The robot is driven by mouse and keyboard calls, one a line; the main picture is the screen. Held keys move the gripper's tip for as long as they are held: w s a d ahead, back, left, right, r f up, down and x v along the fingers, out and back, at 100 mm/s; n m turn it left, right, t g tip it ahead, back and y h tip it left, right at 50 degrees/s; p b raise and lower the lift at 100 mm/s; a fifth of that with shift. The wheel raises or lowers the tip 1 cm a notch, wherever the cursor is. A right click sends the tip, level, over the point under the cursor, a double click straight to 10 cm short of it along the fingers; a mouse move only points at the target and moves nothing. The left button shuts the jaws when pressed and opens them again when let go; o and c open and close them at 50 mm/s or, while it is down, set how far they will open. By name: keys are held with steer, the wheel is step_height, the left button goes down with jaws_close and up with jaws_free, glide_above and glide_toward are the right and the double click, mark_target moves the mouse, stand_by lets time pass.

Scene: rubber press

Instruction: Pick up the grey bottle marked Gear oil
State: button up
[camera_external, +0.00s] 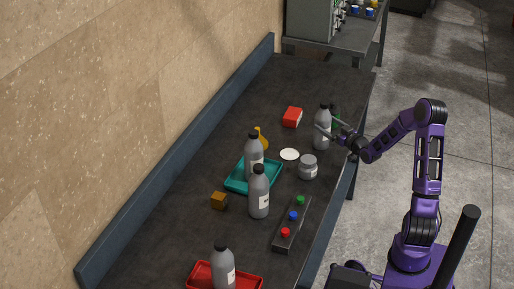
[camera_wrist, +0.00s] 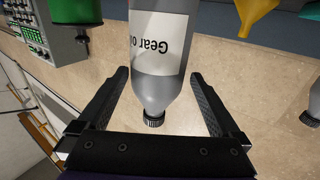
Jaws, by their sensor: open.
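The grey bottle marked Gear oil (camera_external: 322,132) stands upright near the right edge of the dark bench. In the wrist view the bottle (camera_wrist: 165,70) appears upside down, with a black cap and a white label reading "Gear o", the rest cut off. My gripper (camera_external: 333,134) is at the bottle's right side in the external view. In the wrist view my gripper (camera_wrist: 160,76) is open, with one finger on each side of the bottle and a gap showing beside each. I cannot tell how deep the bottle sits between the fingers.
A grey jar (camera_external: 308,167), white disc (camera_external: 289,154) and red box (camera_external: 292,117) are nearby. Other grey bottles (camera_external: 259,193) stand farther left and nearer the camera, by a teal tray (camera_external: 236,184) and button box (camera_external: 281,246).

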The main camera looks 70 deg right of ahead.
mark_target(317, 116)
steer(key=x, duration=0.6)
steer(key=shift+w+d+r, duration=0.15)
steer(key=shift+d+r, duration=0.1)
jaws_close()
stand_by(0.3)
